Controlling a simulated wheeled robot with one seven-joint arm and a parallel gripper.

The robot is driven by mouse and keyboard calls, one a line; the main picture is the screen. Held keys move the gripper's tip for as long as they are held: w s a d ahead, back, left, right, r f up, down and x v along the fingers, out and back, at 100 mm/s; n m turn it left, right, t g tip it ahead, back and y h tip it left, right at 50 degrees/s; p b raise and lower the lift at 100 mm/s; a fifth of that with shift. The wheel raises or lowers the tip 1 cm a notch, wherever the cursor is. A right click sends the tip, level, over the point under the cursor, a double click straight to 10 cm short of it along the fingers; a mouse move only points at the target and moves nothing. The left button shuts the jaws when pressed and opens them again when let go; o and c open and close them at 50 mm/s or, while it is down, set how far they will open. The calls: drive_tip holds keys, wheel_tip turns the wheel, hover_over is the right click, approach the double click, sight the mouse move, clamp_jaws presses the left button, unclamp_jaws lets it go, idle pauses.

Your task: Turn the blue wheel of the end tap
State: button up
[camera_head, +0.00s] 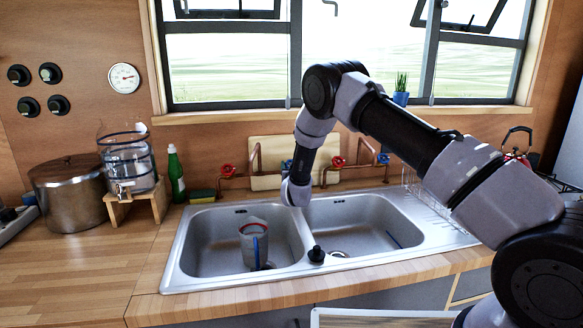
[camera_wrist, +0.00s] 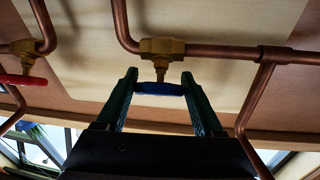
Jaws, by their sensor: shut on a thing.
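A small blue wheel (camera_wrist: 160,88) sits on a brass tap body on a copper pipe in the wrist view. My gripper (camera_wrist: 158,79) has one finger on each side of the wheel, closed against its ends. In the head view, a bit of this blue wheel (camera_head: 287,164) shows beside my wrist, above the divider of the sink; my fingers are hidden there. A second blue wheel (camera_head: 383,158) is farther right, apart from my gripper. How far the held wheel is turned I cannot tell.
Red wheels (camera_head: 338,162) (camera_head: 227,170) sit along the same copper pipes, one also at the left of the wrist view (camera_wrist: 22,80). A green bottle (camera_head: 176,174) stands left of the taps.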

drive_tip(key=o, duration=1.4)
drive_tip(key=shift+c, duration=0.2)
drive_tip(key=s+d, duration=0.1)
drive_tip(key=s, duration=0.9)
drive_tip(key=shift+s+d, duration=0.25)
drive_tip(key=shift+s, duration=0.1)
drive_tip(key=shift+f, duration=0.1)
